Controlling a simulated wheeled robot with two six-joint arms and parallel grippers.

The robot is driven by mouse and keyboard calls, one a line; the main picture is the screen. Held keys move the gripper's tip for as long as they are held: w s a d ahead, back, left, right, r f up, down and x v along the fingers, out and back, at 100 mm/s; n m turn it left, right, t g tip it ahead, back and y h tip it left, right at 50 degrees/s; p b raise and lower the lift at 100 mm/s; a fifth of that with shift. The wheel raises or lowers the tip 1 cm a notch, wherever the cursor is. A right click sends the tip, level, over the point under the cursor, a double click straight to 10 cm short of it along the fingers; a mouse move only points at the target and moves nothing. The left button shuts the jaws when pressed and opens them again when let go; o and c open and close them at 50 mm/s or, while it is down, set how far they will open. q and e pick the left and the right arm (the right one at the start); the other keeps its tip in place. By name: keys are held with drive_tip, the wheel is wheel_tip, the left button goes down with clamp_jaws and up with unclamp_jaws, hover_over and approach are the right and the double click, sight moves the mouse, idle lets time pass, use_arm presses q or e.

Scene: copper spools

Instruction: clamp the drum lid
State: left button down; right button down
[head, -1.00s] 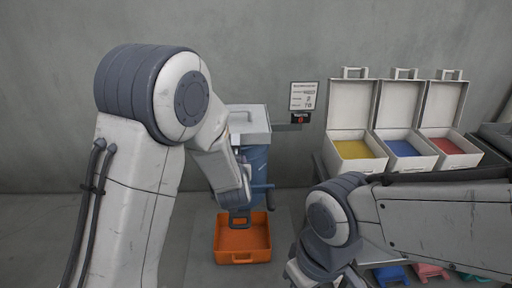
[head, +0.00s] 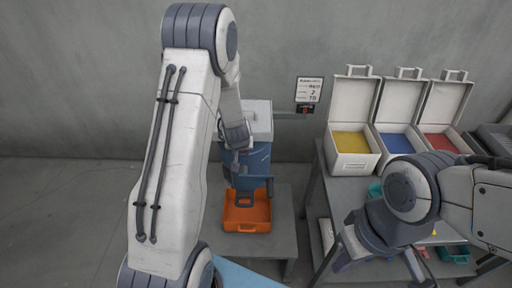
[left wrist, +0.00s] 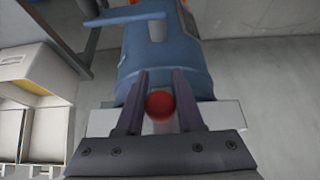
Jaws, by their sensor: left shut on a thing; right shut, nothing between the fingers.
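The blue drum (head: 258,160) stands at the back in the head view, with a pale grey lid (head: 259,115) on top. My left gripper (head: 240,150) is at the drum's upper front, mostly hidden behind my own arm. In the left wrist view its two dark fingers (left wrist: 160,92) are shut on a round red knob (left wrist: 160,105) in front of the drum (left wrist: 190,62). The pale lid (left wrist: 227,114) shows beside the fingers.
An orange tray (head: 246,229) sits below the drum on a grey stand (head: 281,225). On the right, a table carries open white boxes with yellow (head: 350,165), blue and red insides. A sign hangs behind.

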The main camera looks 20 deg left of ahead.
idle(0.3)
use_arm(q)
drive_tip(key=c, duration=0.6)
unclamp_jaws()
drive_tip(key=shift+o, duration=0.2)
drive_tip(key=shift+r, duration=0.1)
drive_tip(key=p+v, duration=0.3)
drive_tip(key=v, duration=0.7)
drive_tip(key=shift+r, duration=0.15)
drive_tip(key=shift+d, duration=0.2)
